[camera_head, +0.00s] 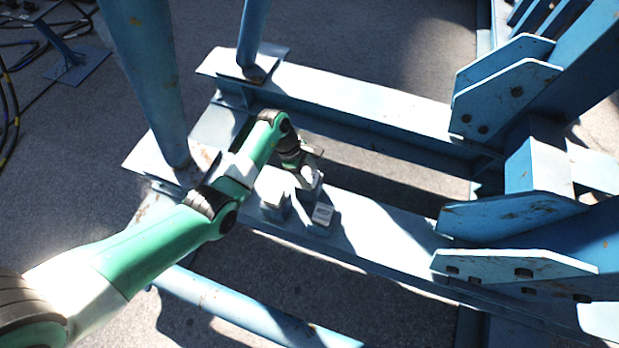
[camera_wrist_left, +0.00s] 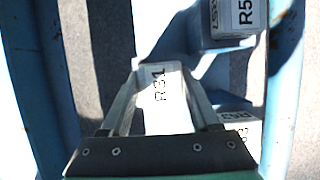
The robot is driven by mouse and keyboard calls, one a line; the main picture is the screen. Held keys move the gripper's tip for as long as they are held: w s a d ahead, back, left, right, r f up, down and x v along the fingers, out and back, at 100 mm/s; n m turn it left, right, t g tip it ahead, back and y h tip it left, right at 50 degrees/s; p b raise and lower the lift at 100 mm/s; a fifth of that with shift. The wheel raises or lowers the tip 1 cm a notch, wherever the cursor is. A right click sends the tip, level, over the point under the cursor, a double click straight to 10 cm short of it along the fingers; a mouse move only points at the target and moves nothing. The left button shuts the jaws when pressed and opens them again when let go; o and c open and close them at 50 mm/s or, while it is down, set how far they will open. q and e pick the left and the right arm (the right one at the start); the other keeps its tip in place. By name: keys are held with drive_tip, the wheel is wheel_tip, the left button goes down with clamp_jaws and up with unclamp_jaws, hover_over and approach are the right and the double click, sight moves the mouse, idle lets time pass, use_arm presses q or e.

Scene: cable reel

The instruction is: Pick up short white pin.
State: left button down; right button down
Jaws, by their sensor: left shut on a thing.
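My left gripper (camera_head: 306,180) reaches down over the blue beam in the head view. In the left wrist view its two fingers (camera_wrist_left: 161,74) are shut on a white piece marked R31 (camera_wrist_left: 162,100), one finger on each side. This looks like the short white pin, but its height is hard to tell from above. In the head view the piece is mostly hidden by the gripper. I cannot tell whether it still touches the beam. My right gripper is not in view.
Two pale-topped blocks stand close by on the beam (camera_head: 385,228), one left (camera_head: 273,197) and one in front (camera_head: 322,215). The wrist view shows labelled blocks at upper right (camera_wrist_left: 238,18) and right (camera_wrist_left: 243,130). Blue posts (camera_head: 150,80) and a large bracket (camera_head: 510,95) flank the space.

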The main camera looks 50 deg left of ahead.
use_arm(q)
wheel_tip(320, 180, up, 10)
drive_tip(key=p, duration=0.6)
drive_tip(key=shift+p, duration=0.4)
drive_tip(key=shift+r, duration=0.1)
drive_tip(key=shift+r+p, duration=0.7)
drive_tip(key=shift+p, duration=0.3)
